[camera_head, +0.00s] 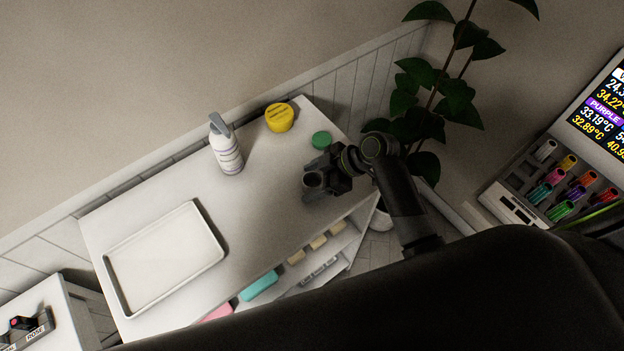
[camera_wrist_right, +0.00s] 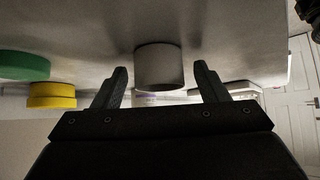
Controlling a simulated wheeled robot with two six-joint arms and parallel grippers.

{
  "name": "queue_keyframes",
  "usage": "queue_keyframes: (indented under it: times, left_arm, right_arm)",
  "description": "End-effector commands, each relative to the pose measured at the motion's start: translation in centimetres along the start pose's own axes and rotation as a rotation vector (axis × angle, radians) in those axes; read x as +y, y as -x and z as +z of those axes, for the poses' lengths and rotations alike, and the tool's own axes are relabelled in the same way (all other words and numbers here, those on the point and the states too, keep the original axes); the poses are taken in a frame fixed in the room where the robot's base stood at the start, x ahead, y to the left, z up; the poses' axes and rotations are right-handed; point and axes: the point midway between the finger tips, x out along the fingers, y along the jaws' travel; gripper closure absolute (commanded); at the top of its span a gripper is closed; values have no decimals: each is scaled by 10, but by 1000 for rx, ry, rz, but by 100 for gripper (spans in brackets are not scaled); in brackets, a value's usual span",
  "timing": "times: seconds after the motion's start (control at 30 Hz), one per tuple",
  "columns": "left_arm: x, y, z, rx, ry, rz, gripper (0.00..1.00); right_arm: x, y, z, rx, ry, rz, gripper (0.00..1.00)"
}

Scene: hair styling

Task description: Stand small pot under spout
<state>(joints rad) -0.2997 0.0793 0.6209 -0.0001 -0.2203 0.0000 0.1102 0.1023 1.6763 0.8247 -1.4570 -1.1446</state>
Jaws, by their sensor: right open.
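The small pot (camera_head: 312,180), a short grey cylinder, stands on the white table near its front right edge. In the right wrist view the pot (camera_wrist_right: 160,66) sits between the fingertips, with a gap on each side. My right gripper (camera_head: 318,183) is open around it, and its spread fingers also show in the wrist view (camera_wrist_right: 161,84). A white pump bottle (camera_head: 228,152) with a grey spout (camera_head: 219,124) on top stands upright at the back of the table, left of the pot. My left gripper is not in view.
A yellow tub (camera_head: 279,117) and a green lid-like disc (camera_head: 321,140) are behind the pot. An empty white tray (camera_head: 163,257) lies on the left of the table (camera_head: 250,215). The tabletop between bottle and pot is clear. A leafy plant (camera_head: 440,90) stands beyond the right end.

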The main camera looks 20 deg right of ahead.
Motion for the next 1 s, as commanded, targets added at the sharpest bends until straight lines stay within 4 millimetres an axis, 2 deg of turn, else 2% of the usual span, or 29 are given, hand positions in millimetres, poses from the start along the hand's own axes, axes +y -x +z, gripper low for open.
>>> queue_keyframes:
  times: [0.23, 0.6, 0.87, 1.0]
  left_arm:
    - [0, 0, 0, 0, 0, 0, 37]
    - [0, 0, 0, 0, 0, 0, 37]
    - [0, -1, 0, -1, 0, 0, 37]
    - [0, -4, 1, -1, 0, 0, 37]
  right_arm:
    - [0, -2, 1, -1, 0, 1, 33]
    - [0, -1, 0, -1, 0, 1, 80]
    - [1, 0, -1, 0, 1, 2, 81]
    - [1, 9, -10, 1, 5, 3, 81]
